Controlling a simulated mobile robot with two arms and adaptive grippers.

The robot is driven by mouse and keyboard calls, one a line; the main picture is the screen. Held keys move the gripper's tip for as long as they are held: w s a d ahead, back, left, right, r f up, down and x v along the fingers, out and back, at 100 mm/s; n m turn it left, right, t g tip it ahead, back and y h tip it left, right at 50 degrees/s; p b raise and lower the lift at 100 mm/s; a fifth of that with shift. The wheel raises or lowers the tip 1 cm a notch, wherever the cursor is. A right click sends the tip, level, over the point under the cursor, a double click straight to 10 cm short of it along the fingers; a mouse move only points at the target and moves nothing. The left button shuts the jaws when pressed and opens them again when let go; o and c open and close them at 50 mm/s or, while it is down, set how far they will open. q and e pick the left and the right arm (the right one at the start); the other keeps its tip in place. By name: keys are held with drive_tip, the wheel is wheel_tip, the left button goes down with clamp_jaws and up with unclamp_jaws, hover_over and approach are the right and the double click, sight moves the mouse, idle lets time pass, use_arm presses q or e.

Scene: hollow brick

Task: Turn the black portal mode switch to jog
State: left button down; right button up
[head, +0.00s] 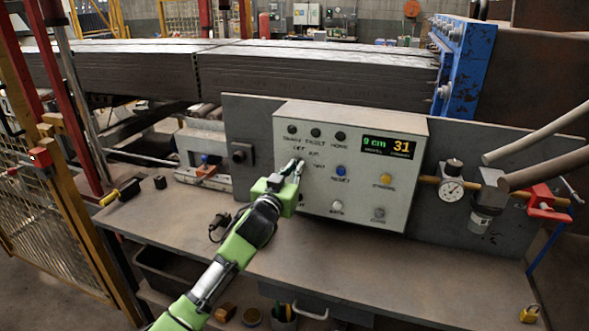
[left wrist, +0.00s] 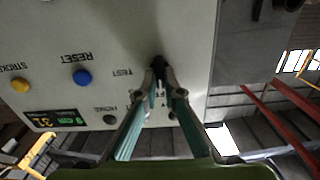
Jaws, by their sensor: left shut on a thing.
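The light-grey control box (head: 350,210) stands on the bench with buttons, lamps and a display reading 9 cm and 31. My left gripper (head: 297,166) reaches its front face at the left of centre. In the left wrist view the fingertips (left wrist: 163,88) are shut around the black portal mode switch (left wrist: 157,63), of which only the tip shows. The fingers cover most of the knob and some labels, so I cannot read its position. A TEST label lies beside it. My right gripper is not in view.
A blue button (head: 340,171) and a yellow button (head: 385,180) sit right of the switch. A pressure gauge (head: 452,189) and a red valve (head: 541,197) are farther right. The bench top (head: 290,257) below the box is mostly clear.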

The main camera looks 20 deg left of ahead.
use_arm(q)
drive_tip(key=shift+m, duration=0.3)
drive_tip(key=shift+d+m+p, duration=0.15)
drive_tip(key=shift+m+p, duration=1.05)
drive_tip(key=shift+m, duration=2.8)
drive_tip(key=c, duration=2.2)
unclamp_jaws()
drive_tip(key=shift+o, duration=0.2)
drive_tip(key=s, duration=1.2)
drive_tip(key=shift+a, duration=0.2)
